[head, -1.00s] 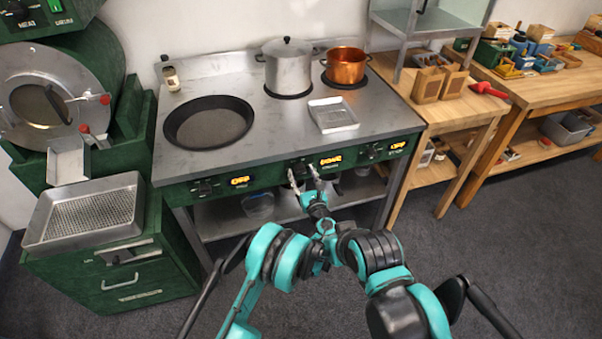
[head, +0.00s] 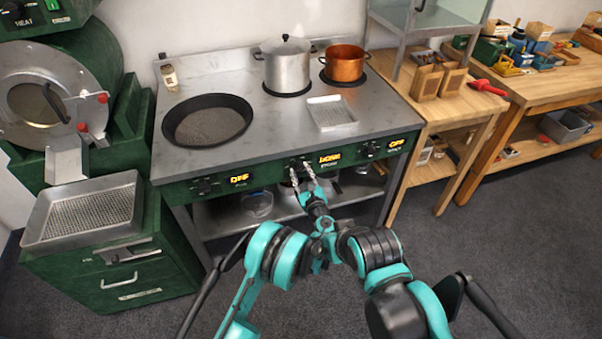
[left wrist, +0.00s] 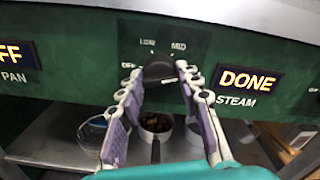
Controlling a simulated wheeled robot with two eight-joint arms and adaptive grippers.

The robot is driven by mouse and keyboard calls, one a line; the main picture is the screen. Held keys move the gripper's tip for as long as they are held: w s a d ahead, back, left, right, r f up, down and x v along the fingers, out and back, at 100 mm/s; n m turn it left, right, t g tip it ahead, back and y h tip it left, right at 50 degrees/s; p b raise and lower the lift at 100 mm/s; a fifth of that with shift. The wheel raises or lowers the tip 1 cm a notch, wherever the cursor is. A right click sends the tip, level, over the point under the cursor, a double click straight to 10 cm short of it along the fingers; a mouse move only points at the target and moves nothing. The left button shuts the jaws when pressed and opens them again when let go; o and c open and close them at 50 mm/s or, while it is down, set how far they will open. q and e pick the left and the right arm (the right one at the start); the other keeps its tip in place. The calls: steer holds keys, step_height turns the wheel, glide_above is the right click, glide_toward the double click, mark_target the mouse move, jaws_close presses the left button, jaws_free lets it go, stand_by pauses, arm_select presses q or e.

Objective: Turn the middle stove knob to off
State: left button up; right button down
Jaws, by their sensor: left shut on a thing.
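The middle stove knob (left wrist: 158,70) is a dark round knob on the green front panel, with LOW, MID and OFF marked around it. My left gripper (left wrist: 156,82) is shut on this knob, one finger on each side. In the head view my left gripper (head: 302,170) reaches up to the panel from below. The fingers partly hide the knob, and I cannot tell its exact setting. The display (left wrist: 248,82) right of it reads DONE, above the label STEAM. My right gripper is not in view.
The stove top (head: 260,135) carries a black pan (head: 207,122), a steel pot (head: 287,66), a copper pot (head: 345,64) and a small tray (head: 331,113). A shelf below the panel holds bowls. A perforated tray (head: 48,240) sits at left. Open floor lies in front.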

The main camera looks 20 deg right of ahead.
arm_select(q)
steer(key=n, duration=0.4)
steer(key=shift+n, duration=0.3)
steer(key=n, duration=0.3)
steer(key=shift+n, duration=0.3)
steer(key=n, duration=0.4)
steer(key=shift+n, duration=0.3)
steer(key=n, duration=0.4)
steer(key=shift+n, duration=0.3)
steer(key=n, duration=1)
steer(key=shift+n, duration=2.2)
